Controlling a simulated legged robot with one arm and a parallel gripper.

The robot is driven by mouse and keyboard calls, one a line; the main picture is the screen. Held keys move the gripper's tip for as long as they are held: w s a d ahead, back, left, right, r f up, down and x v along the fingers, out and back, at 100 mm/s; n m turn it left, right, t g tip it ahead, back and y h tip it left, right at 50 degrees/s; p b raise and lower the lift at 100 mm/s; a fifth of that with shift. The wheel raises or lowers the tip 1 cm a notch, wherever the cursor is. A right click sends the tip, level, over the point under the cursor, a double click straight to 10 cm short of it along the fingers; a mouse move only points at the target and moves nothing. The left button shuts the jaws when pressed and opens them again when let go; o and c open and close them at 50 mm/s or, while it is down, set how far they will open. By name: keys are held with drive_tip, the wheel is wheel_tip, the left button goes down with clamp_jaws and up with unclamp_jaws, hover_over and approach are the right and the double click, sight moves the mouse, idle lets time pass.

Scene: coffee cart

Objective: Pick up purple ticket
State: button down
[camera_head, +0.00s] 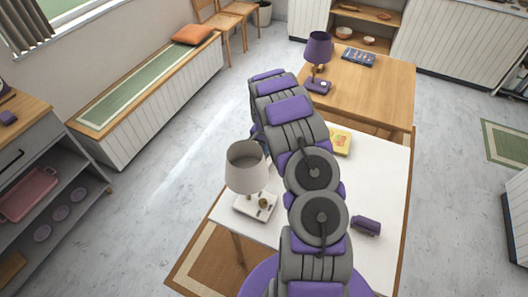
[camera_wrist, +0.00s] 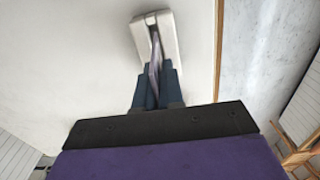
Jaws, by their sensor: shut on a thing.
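In the wrist view, a thin pale purple ticket (camera_wrist: 154,70) is seen nearly edge-on between the dark blue fingertips of my gripper (camera_wrist: 154,76). My gripper is shut on the ticket. The ticket's far end reaches the slot of a cream block (camera_wrist: 169,34); I cannot tell whether it is still inside the slot.
The white table (camera_head: 385,185) carries a purple case-like object (camera_head: 366,226), a yellow book (camera_head: 340,141) and a grey-shaded lamp (camera_head: 247,170). A wooden table (camera_head: 375,82) behind holds a purple lamp (camera_head: 318,47) and a dark book (camera_head: 359,58). Open floor lies left.

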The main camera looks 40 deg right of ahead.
drive_tip(key=s+d+r+p, duration=0.1)
drive_tip(key=s+d, duration=0.3)
drive_tip(key=s, duration=0.3)
drive_tip(key=s+d+p, duration=0.1)
drive_tip(key=s+d, duration=0.3)
drive_tip(key=s, duration=0.2)
drive_tip(key=shift+s+r+p, duration=0.25)
drive_tip(key=shift+r+p, duration=0.1)
drive_tip(key=shift+r, duration=0.95)
drive_tip(key=shift+s+r+p, duration=0.25)
drive_tip(key=shift+r+p, duration=0.05)
drive_tip(key=shift+r, duration=1)
drive_tip(key=shift+d, duration=0.1)
drive_tip(key=shift+s+f, duration=0.1)
